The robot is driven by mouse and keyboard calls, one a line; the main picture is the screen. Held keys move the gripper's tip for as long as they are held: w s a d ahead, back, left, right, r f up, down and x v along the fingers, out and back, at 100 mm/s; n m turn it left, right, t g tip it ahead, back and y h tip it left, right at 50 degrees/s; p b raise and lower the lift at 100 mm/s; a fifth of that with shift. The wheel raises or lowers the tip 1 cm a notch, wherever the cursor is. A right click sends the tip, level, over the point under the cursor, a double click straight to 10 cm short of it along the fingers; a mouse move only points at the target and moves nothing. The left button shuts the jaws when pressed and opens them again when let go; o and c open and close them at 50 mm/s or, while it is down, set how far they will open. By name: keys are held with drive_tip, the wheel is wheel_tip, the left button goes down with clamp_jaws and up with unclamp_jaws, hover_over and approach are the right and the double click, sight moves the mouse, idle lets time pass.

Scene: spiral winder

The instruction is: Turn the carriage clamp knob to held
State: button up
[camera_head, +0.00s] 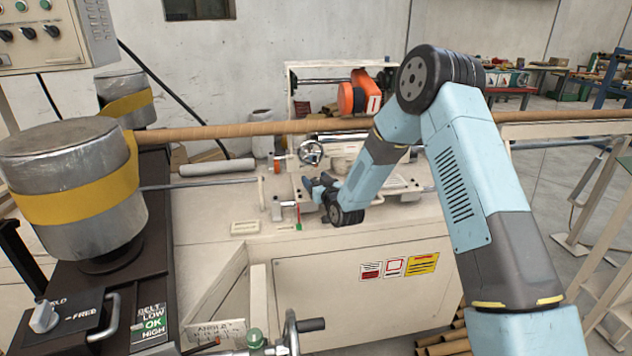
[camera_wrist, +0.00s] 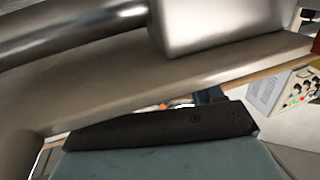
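A grey pointer knob (camera_head: 44,317) sits on the dark panel at the lower left of the head view. A partly hidden label ending in "LD" is above it and "FREE" is to its right. I cannot tell for sure that this is the carriage clamp knob, nor which label it points to. My gripper (camera_head: 318,188) is over the middle of the pale machine bed, well to the right of that knob. Its fingers are small and dark in the head view and I cannot make out their gap. The wrist view shows no fingertips and no knob.
A long brown tube (camera_head: 240,130) runs across the machine. Two steel drums with yellow belts, the nearer one (camera_head: 60,145), stand at the left. A control box (camera_wrist: 285,92) shows in the wrist view.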

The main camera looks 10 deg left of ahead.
drive_tip(key=c, duration=1)
drive_tip(key=shift+o, duration=0.2)
drive_tip(key=shift+m+t+h, duration=0.3)
drive_tip(key=shift+m+h, duration=0.1)
drive_tip(key=shift+h, duration=0.2)
drive_tip(key=m+t+h, duration=0.1)
drive_tip(key=m+h, duration=0.1)
drive_tip(key=h, duration=0.1)
drive_tip(key=m+h, duration=0.2)
drive_tip(key=h, duration=0.1)
drive_tip(key=shift+a+t, duration=0.15)
drive_tip(key=shift+t, duration=0.25)
drive_tip(key=shift+m+h, duration=1.9)
drive_tip(key=shift+h, duration=1)
drive_tip(key=shift+g+h, duration=0.3)
drive_tip(key=o, duration=1)
